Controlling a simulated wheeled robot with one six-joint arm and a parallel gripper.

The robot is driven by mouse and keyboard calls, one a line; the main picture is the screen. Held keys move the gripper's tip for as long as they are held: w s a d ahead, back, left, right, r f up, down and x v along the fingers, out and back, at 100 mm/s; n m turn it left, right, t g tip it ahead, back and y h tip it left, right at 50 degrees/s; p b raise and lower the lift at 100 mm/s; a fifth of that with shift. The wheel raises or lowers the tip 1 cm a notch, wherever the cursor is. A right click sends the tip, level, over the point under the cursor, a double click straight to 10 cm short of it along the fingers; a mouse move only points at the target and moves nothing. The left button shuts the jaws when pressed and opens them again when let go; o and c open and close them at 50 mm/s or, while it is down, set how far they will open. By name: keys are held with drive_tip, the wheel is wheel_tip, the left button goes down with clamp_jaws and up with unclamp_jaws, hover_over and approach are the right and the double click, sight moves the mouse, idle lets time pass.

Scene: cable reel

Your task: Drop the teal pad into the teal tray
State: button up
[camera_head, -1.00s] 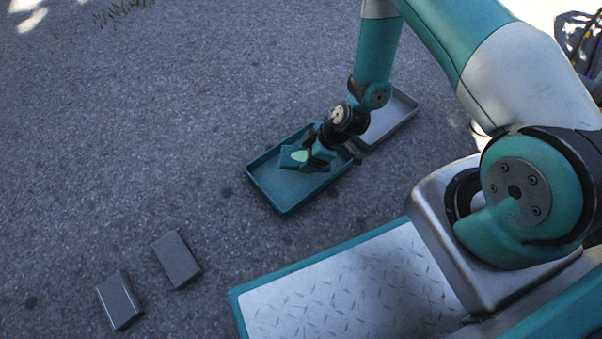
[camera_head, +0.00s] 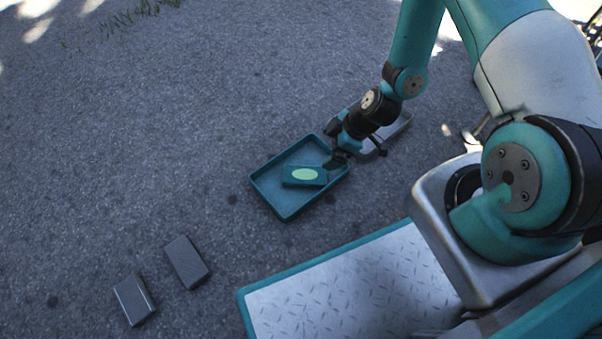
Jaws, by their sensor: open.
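The teal pad (camera_head: 290,177), a flat block with a pale green oval on top, lies inside the teal tray (camera_head: 283,213). The tray rests on the grey pavement with its rim visible around the pad. My gripper (camera_head: 336,163) is open and empty, over the right side of the tray, apart from the pad. Its fingertips are small and dark, and part of the tray's right rim is hidden behind them.
A grey tray (camera_head: 398,130) stands behind my gripper, partly hidden by it. Two dark grey blocks (camera_head: 187,262) (camera_head: 134,299) lie on the pavement at the lower left. The pavement to the left of the teal tray is clear.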

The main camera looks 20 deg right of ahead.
drive_tip(key=p+v, duration=0.2)
drive_tip(key=v, duration=0.4)
idle(0.3)
drive_tip(key=w+a+r+m+g+p, duration=0.1)
drive_tip(key=a+r+p, duration=0.25)
drive_tip(key=r, duration=0.85)
drive_tip(key=w+a+r+m+g+p, duration=0.15)
drive_tip(key=a+r, duration=0.25)
drive_tip(key=r, duration=0.9)
drive_tip(key=s+a+r+m+h+p, duration=0.1)
drive_tip(key=s+a+r+p, duration=0.2)
drive_tip(key=s+r, duration=0.75)
drive_tip(key=s+a+r+m+p, duration=0.2)
drive_tip(key=s+r+p, duration=0.35)
drive_tip(key=r, duration=0.75)
wheel_tip(320, 180, up, 38)
drive_tip(key=p, duration=3.6)
drive_tip(key=shift+s+a, duration=0.2)
drive_tip(key=shift+s, duration=0.15)
